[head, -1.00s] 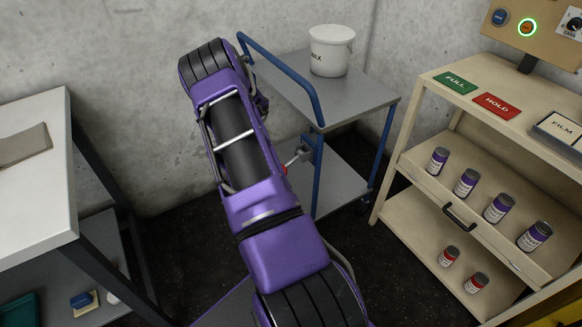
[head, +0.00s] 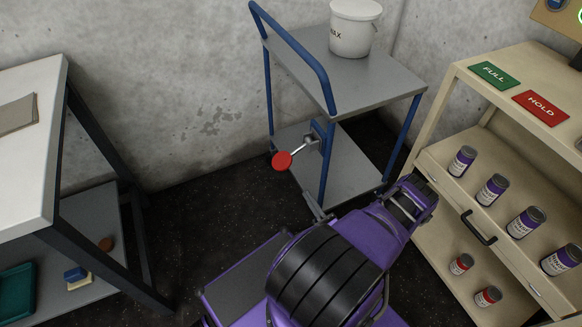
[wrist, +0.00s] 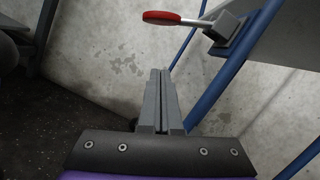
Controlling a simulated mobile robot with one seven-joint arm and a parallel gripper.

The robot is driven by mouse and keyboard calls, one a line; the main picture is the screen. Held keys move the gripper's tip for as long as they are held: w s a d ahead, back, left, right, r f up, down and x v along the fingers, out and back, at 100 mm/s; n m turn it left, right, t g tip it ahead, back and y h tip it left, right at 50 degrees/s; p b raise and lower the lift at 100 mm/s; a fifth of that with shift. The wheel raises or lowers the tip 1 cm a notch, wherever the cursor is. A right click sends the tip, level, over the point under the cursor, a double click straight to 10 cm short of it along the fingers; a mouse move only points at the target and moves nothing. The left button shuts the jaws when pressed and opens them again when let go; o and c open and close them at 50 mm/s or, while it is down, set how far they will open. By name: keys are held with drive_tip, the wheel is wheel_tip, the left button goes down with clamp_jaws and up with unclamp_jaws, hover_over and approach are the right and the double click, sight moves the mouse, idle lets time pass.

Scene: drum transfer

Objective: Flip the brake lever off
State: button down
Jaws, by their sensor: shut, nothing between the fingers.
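The brake lever has a round red end (head: 282,161) on a thin metal rod, which runs to a grey bracket on the blue leg of a cart. In the head view it sticks out to the left and slightly down from the leg. In the wrist view the red end (wrist: 174,17) shows near the top, with the rod running right to the bracket. My gripper (head: 311,197) is below the lever and a little right of the red end, apart from it. In the wrist view my gripper (wrist: 161,75) is shut and empty, pointing up the picture beneath the lever.
The cart (head: 385,82) has a blue handle and carries a white bucket (head: 355,28) on top. A cream shelf unit (head: 455,135) with several small cans stands right, close to my arm. A white-topped table (head: 30,150) stands left. Dark floor between table and cart is clear.

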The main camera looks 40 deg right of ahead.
sight(293, 154)
idle(0.3)
drive_tip(key=w+r, duration=0.6)
drive_tip(key=w, duration=0.4)
drive_tip(key=shift+a, duration=0.2)
idle(0.3)
